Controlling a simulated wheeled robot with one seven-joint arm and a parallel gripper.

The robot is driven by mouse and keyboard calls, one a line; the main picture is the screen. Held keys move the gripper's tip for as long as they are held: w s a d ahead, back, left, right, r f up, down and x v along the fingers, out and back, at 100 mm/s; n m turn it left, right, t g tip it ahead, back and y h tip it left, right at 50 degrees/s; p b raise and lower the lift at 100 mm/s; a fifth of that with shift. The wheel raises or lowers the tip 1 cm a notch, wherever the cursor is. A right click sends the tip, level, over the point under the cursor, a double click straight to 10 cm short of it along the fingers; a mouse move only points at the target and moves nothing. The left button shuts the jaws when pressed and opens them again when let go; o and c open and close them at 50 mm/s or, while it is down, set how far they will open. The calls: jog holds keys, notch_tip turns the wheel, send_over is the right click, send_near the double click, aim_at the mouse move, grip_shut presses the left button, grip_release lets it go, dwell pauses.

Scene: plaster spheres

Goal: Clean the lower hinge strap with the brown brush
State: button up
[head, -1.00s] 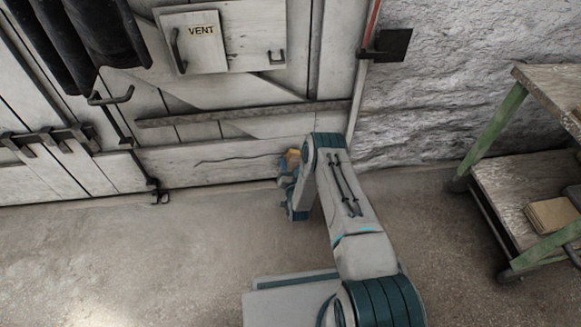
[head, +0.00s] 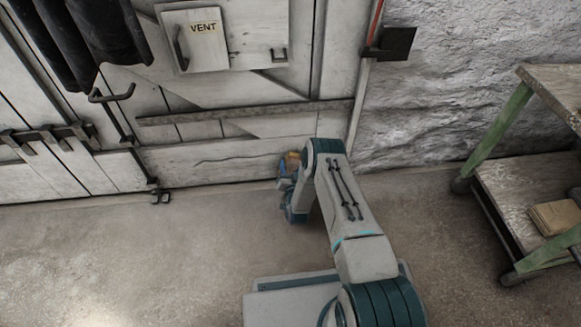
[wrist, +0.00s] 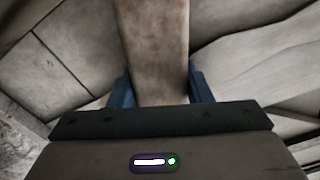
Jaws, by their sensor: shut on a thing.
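The lower hinge strap (head: 245,112) appears to be the long, dull metal bar lying almost level across the low part of the pale plank door. My gripper (head: 288,182) is near the door's foot, below the strap's right half and apart from it in the picture, partly hidden by my arm. A small orange-yellow patch by it seems to be part of the brush (head: 290,164). In the wrist view my blue fingers (wrist: 161,90) are shut on the brush's wide, worn brown wooden body (wrist: 155,45). Its bristles are not visible.
A dark crack runs along the door's bottom plank (head: 235,160). Black hooks and a latch bar (head: 45,133) are at left, and a VENT panel (head: 200,45) is above. A green-legged wooden bench (head: 525,185) stands at right. The floor (head: 130,255) at left is clear.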

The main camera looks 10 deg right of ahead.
aim_at(295, 163)
jog(key=shift+r, duration=0.1)
jog(key=shift+d+r+p, duration=0.3)
jog(key=shift+r+p, duration=0.2)
jog(key=shift+r, duration=0.15)
jog(key=shift+d+r+p, duration=0.25)
jog(key=shift+r+p, duration=0.3)
jog(key=shift+r, duration=0.15)
jog(key=shift+d+r+p, duration=0.3)
jog(key=shift+r+p, duration=0.2)
jog(key=shift+r, duration=0.15)
jog(key=shift+f, duration=0.1)
jog(key=shift+a+f+b, duration=0.3)
jog(key=shift+f+b, duration=0.2)
jog(key=shift+f, duration=0.15)
jog(key=shift+a+f+b, duration=0.25)
jog(key=shift+f+b, duration=0.3)
jog(key=shift+f, duration=0.1)
jog(key=shift+a+f+b, duration=0.3)
jog(key=shift+f+b, duration=0.2)
jog(key=shift+f, duration=0.15)
jog(key=shift+r, duration=0.1)
jog(key=shift+d+r+p, duration=0.3)
jog(key=shift+r+p, duration=0.25)
jog(key=shift+r, duration=0.1)
jog(key=shift+d+r+p, duration=0.25)
jog(key=shift+r+p, duration=0.25)
jog(key=shift+r, duration=0.2)
jog(key=shift+d+r+p, duration=0.3)
jog(key=shift+r+p, duration=0.25)
jog(key=shift+r, duration=0.1)
